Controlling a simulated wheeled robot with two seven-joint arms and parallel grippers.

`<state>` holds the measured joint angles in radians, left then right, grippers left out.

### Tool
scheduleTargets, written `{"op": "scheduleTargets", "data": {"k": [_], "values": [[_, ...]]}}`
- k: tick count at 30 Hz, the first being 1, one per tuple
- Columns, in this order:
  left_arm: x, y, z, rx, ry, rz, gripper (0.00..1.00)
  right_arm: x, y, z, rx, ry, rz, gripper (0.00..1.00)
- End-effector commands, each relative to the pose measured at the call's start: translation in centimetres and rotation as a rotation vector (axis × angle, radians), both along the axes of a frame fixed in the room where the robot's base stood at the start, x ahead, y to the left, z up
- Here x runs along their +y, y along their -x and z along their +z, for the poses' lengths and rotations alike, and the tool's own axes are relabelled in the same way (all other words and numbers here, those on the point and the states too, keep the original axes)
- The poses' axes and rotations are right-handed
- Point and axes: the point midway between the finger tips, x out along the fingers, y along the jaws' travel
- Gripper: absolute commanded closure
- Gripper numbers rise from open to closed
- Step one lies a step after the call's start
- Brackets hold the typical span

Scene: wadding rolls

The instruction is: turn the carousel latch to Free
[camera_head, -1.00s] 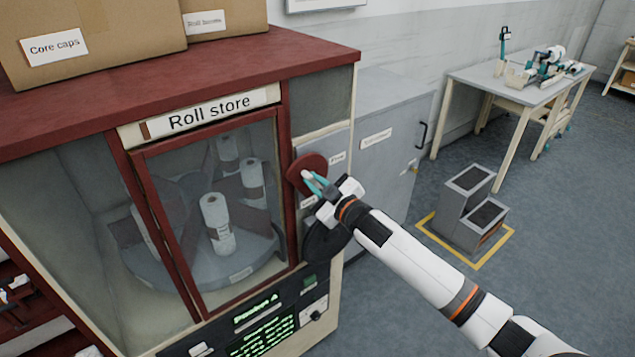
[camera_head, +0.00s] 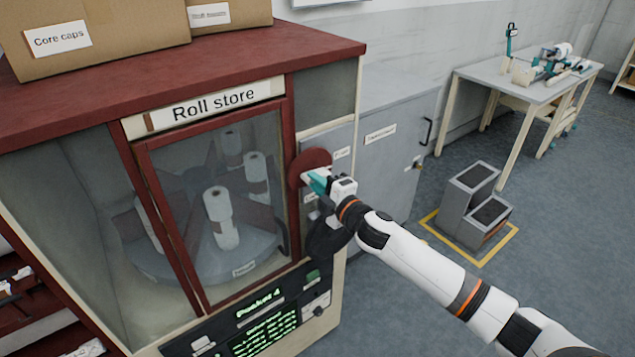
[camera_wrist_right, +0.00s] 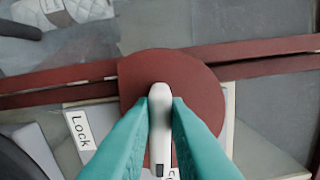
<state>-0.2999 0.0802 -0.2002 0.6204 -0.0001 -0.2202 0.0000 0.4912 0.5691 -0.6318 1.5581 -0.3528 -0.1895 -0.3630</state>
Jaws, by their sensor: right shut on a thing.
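The carousel latch is a dark red disc (camera_head: 309,162) with a pale lever on the right front of the roll store. In the right wrist view the disc (camera_wrist_right: 198,78) fills the middle, with the white lever (camera_wrist_right: 160,118) standing upright in the picture. My right gripper (camera_head: 319,183) is shut on the lever; its teal fingers (camera_wrist_right: 160,106) press on both sides of it. A "Lock" label (camera_wrist_right: 80,128) sits left of the lever there. Another label below is mostly hidden by fingers and lever. A label (camera_head: 342,153) shows right of the disc. My left gripper is out of view.
The roll store's glazed door (camera_head: 215,200) is closed, with white rolls (camera_head: 221,216) on a grey carousel inside. A lit panel (camera_head: 265,325) is below. Boxes (camera_head: 130,30) stand on top. A grey step (camera_head: 470,205) and a table (camera_head: 525,85) are to the right.

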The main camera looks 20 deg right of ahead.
Motion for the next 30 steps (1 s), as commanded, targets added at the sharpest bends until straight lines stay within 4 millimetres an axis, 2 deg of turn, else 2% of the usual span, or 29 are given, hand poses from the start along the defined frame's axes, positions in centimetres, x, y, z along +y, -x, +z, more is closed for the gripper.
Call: {"op": "scheduleTargets", "data": {"k": [10,26,27,30], "values": [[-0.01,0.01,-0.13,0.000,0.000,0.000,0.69,0.06,0.01,-0.28,-0.044,0.124,0.001,1.00],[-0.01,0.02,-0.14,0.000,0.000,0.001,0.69,0.05,0.02,-0.36,-0.052,0.145,0.000,1.00],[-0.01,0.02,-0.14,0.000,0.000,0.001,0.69,0.05,0.02,-0.37,-0.051,0.145,0.000,0.81],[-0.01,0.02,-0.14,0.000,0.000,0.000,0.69,0.04,0.01,-0.36,-0.051,0.144,0.000,0.64]]}}
